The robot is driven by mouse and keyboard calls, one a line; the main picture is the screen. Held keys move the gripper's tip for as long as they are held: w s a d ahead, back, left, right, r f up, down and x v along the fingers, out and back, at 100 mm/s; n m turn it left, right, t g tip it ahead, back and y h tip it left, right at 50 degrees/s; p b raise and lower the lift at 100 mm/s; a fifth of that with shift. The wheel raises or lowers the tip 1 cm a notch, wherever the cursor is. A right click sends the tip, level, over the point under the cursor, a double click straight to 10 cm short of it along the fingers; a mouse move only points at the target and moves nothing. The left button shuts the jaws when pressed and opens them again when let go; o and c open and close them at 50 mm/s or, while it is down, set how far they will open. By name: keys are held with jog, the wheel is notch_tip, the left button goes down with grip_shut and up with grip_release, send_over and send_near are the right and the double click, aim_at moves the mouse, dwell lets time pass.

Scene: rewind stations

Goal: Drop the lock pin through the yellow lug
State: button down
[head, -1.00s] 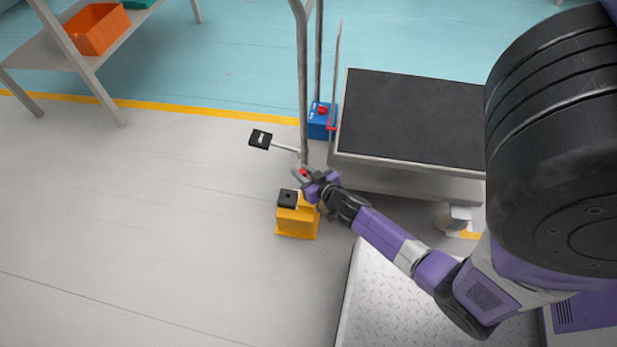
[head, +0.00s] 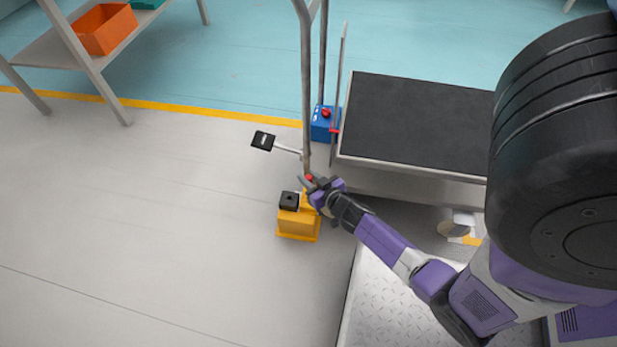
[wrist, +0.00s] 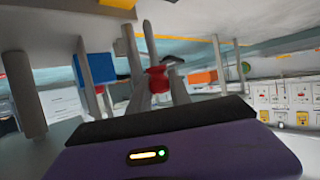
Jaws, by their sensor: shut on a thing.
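The lock pin shows as a red knob (head: 309,177) in the head view, and in the wrist view (wrist: 158,80) the red knob sits between my two grey fingers. My gripper (head: 307,181) is shut on it, and it also shows in the wrist view (wrist: 160,70). The pin's shank is hidden. A yellow stand (head: 298,223) with a black block on top is on the floor just below my gripper in the head view. The yellow lug (head: 306,199) appears to rise at its right side, close under my gripper. I cannot tell whether the pin touches it.
A grey post (head: 306,90) rises just behind my gripper, with a black pad (head: 263,140) on a side arm.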

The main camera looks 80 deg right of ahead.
jog(key=shift+f+b, duration=2.05)
jog(key=shift+f, duration=0.55)
notch_tip(320, 180, down, 7)
jog(key=b, duration=0.6)
jog(key=shift+f, duration=0.15)
dwell(2.2)
jog(key=c, duration=1.1)
grip_release()
jog(key=p+v, duration=0.3)
jog(key=v, duration=0.4)
jog(key=shift+s+a+r, duration=0.2)
jog(key=shift+s+a, duration=0.05)
